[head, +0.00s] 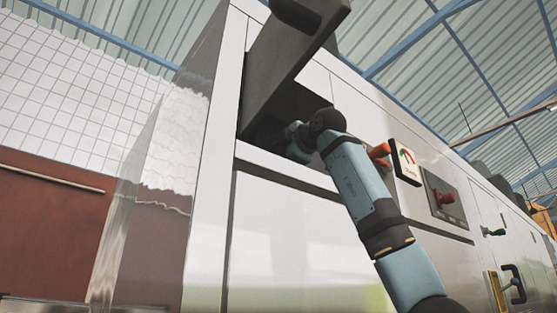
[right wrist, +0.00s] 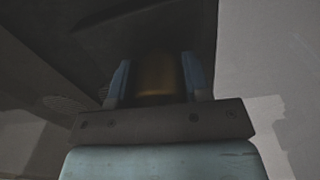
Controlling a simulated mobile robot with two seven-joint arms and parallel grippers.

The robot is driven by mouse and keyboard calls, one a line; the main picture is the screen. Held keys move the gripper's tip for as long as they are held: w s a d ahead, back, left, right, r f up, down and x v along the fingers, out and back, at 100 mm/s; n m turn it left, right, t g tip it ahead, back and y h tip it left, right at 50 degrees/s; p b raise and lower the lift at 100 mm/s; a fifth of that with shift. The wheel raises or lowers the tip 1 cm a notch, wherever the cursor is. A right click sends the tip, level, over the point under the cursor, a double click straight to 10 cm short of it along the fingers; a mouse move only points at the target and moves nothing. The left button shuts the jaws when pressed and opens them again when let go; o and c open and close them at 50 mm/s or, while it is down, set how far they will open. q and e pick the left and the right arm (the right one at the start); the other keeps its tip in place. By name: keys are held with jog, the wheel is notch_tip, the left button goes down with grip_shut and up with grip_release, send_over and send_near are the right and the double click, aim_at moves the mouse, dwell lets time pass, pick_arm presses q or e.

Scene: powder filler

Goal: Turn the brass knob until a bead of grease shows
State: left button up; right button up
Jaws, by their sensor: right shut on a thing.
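The brass knob (right wrist: 157,75) shows dimly in the right wrist view as a brownish-gold cylinder. My right gripper (right wrist: 159,80) has one blue finger on each side of it and is shut on it. In the head view my right arm reaches up into the dark opening (head: 268,135) of the machine, and the gripper's fingers and the knob are hidden there. No bead of grease shows in either view. My left gripper is in neither view.
A dark hatch panel (head: 290,65) stands raised over the opening. A tiled wall (head: 75,85) is at the left.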

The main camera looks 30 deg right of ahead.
jog(key=shift+m, duration=0.5)
jog(key=shift+f, duration=0.1)
jog(key=o, duration=0.9)
jog(key=shift+o, duration=0.2)
jog(key=shift+s+d, duration=0.1)
jog(key=shift+s+b, duration=0.25)
jog(key=shift+b, duration=0.1)
jog(key=s+d+b, duration=0.1)
jog(key=s+b, duration=0.2)
jog(key=s, duration=1)
jog(key=shift+s, duration=0.15)
jog(key=shift+f, duration=0.1)
